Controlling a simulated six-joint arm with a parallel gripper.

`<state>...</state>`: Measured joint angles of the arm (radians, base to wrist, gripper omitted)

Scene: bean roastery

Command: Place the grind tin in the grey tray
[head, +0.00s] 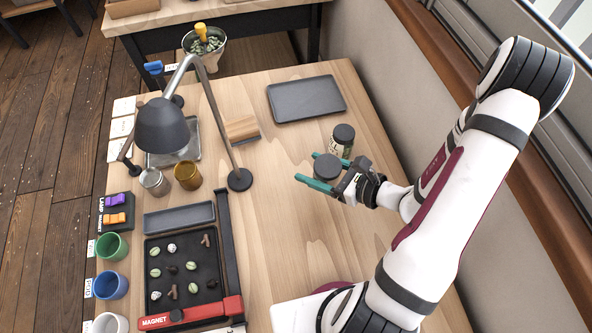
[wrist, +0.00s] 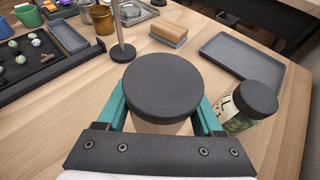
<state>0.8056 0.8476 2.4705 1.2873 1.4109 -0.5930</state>
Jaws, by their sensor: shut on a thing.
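A tin with a dark grey lid and a pale body, which I take for the grind tin (head: 327,167), is between the teal fingers of my gripper (head: 318,180). In the wrist view the tin (wrist: 163,88) is upright, with a finger on each side of my gripper (wrist: 163,118). Its lid hides most of its body, and I cannot tell whether its base touches the table. The grey tray (head: 305,98) lies flat and empty at the table's back right. It also shows in the wrist view (wrist: 240,58), beyond the tin to the right.
A dark-lidded jar of green beans (head: 342,140) stands close beside the held tin, towards the grey tray. A lamp (head: 165,125) with its upright stand and a wooden-topped block (head: 242,130) are to the left. A black sorting board (head: 185,268) lies front left.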

